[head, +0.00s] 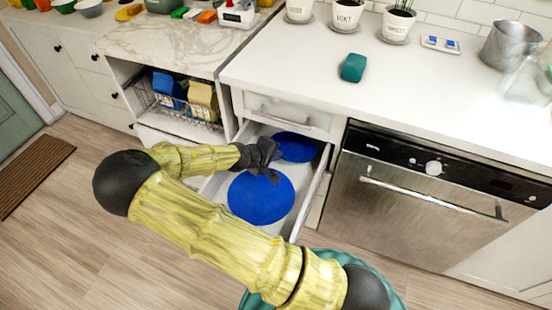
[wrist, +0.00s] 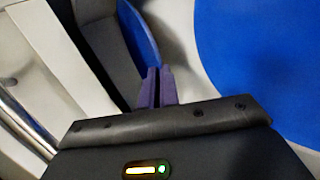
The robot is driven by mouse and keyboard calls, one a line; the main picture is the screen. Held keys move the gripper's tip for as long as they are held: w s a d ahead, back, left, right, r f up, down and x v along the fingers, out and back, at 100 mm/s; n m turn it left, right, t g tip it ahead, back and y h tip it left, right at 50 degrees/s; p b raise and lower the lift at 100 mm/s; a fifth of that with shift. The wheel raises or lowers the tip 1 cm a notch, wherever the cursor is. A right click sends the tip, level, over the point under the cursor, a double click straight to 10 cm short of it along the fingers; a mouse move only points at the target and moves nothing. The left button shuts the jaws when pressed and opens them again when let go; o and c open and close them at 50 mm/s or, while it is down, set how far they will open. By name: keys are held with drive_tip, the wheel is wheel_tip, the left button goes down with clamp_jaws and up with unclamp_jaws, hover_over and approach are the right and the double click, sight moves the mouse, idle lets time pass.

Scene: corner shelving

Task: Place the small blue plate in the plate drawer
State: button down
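The plate drawer (head: 312,187) is pulled open under the counter. A smaller-looking blue plate (head: 297,148) is at its back, partly hidden by my gripper. A larger-looking blue plate (head: 261,199) lies flat nearer the front. My gripper (head: 272,168) is inside the drawer area, between the two plates. In the wrist view its purple fingers (wrist: 155,88) are close together with nothing visible between them. The back plate (wrist: 139,36) is just left of the fingertips; I cannot tell whether they touch it. The front plate (wrist: 272,58) fills the right side.
A dishwasher (head: 425,200) stands right of the drawer. An open cabinet with a wire basket (head: 180,103) is to the left. The white counter above holds a teal object (head: 353,68), potted herbs (head: 345,17) and a metal pot (head: 512,45).

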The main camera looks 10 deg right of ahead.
drive_tip(key=shift+w+d+f, duration=0.1)
drive_tip(key=shift+d+f, duration=0.05)
drive_tip(key=shift+f, duration=0.65)
drive_tip(key=c, duration=1.6)
unclamp_jaws()
drive_tip(key=shift+c, duration=0.2)
drive_tip(key=shift+r, duration=0.1)
drive_tip(key=shift+r, duration=0.25)
drive_tip(key=p+v, duration=0.2)
drive_tip(key=v, duration=0.9)
drive_tip(key=shift+s+a+p, duration=0.3)
